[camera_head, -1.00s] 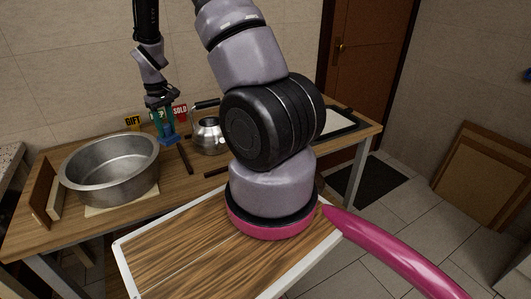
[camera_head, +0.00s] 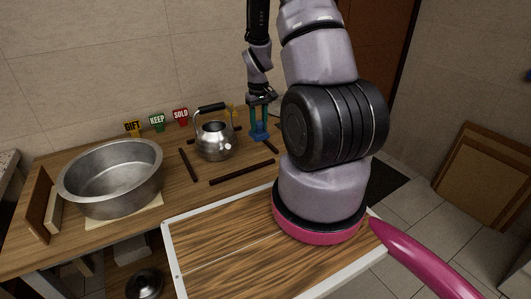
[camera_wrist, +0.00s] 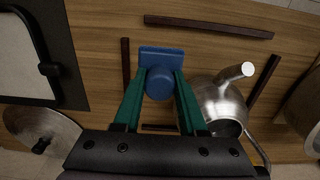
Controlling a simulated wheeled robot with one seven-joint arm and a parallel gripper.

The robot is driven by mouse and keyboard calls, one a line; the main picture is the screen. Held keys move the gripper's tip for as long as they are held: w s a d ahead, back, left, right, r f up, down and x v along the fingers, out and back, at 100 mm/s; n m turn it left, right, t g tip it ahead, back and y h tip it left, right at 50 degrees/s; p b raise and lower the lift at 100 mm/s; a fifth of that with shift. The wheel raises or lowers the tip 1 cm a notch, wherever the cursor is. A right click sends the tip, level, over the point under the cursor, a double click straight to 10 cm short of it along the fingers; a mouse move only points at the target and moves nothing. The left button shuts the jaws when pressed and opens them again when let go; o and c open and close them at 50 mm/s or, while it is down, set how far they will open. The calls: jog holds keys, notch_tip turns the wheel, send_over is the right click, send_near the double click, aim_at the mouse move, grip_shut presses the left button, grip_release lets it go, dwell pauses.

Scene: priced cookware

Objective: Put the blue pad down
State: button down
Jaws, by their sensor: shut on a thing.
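My gripper (camera_head: 259,128) has teal fingers and is shut on the blue pad (camera_head: 260,138), to the right of the kettle in the head view. In the wrist view the blue pad (camera_wrist: 161,53) is a flat piece with a round knob, and my fingers (camera_wrist: 160,85) pinch the knob. The pad appears to be above the wooden table; the exact gap is hard to tell. The steel kettle (camera_head: 215,142) stands close by among several dark strips (camera_head: 242,172); it also shows in the wrist view (camera_wrist: 222,102).
A large steel pot (camera_head: 112,178) stands at the table's left. GIFT (camera_head: 133,128), KEEP (camera_head: 157,121) and SOLD (camera_head: 180,116) signs stand at the back. The wrist view shows a dark-rimmed tray (camera_wrist: 70,82) and a steel lid (camera_wrist: 62,128) at left.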

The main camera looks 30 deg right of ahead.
notch_tip(320, 180, down, 9)
dwell(0.4)
jog(key=shift+f, duration=0.1)
jog(key=shift+c, duration=2.3)
grip_release()
notch_tip(320, 180, up, 13)
jog(key=shift+f, duration=0.1)
notch_tip(320, 180, up, 10)
jog(key=a+m+t, duration=0.1)
jog(key=a+t, duration=0.1)
jog(key=a, duration=0.1)
notch_tip(320, 180, up, 12)
jog(key=m+t, duration=0.1)
jog(key=t, duration=0.1)
send_over(258, 122)
jog(key=s+a, duration=0.5)
jog(key=a, duration=0.2)
jog(key=s+a+r+m+t+y, duration=0.1)
jog(key=s+a+r, duration=0.2)
jog(key=s+r, duration=0.3)
jog(key=s+a+r+m+t+y, duration=0.1)
jog(key=s+a+r+t, duration=0.1)
jog(key=s+r, duration=0.4)
jog(key=s+a, duration=0.1)
jog(key=s, duration=0.1)
jog(key=shift+s+r+m, duration=0.15)
jog(key=shift+s+m, duration=0.15)
jog(key=shift+s, duration=0.05)
